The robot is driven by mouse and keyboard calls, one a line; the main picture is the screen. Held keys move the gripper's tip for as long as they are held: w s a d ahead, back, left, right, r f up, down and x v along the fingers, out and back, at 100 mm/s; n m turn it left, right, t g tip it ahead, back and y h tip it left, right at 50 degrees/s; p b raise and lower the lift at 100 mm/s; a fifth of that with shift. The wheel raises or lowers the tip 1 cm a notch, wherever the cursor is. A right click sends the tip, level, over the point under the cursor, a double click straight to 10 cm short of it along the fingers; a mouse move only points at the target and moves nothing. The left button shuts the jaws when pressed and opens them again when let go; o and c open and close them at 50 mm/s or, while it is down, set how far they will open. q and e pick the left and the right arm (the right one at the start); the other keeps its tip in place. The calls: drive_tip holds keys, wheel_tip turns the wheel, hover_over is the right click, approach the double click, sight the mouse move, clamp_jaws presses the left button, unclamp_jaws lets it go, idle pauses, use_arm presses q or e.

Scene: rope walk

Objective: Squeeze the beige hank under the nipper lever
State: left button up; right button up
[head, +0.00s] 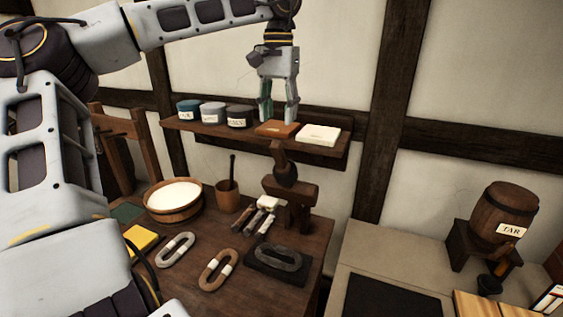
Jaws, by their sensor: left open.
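The hank that best fits beige is a pale oval one (175,249) with a white band, lying on the dark wooden table (190,297). A brown hank (218,270) lies to its right, and a dark grey hank (279,257) lies on a black pad. The nipper seems to be the wooden stand (292,205) at the table's back right, with a raised wooden arm (278,152) and a dark rounded part; I cannot tell its lever clearly. My left gripper (278,111) is open and empty, pointing down above the wall shelf, away from the hanks. My right gripper is not visible.
The shelf (220,130) bears labelled tins (212,113), an orange-brown block (277,129) and a white block (318,134). A tub of white stuff (174,198), a wooden mug (228,198) and tools (262,217) stand on the table. A tar barrel (503,212) is at right.

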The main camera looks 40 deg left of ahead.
sight(278, 163)
use_arm(q)
drive_tip(key=shift+s+a, duration=0.1)
drive_tip(key=shift+f, duration=0.1)
drive_tip(key=shift+f, duration=6.8)
drive_tip(key=shift+c, duration=0.4)
clamp_jaws()
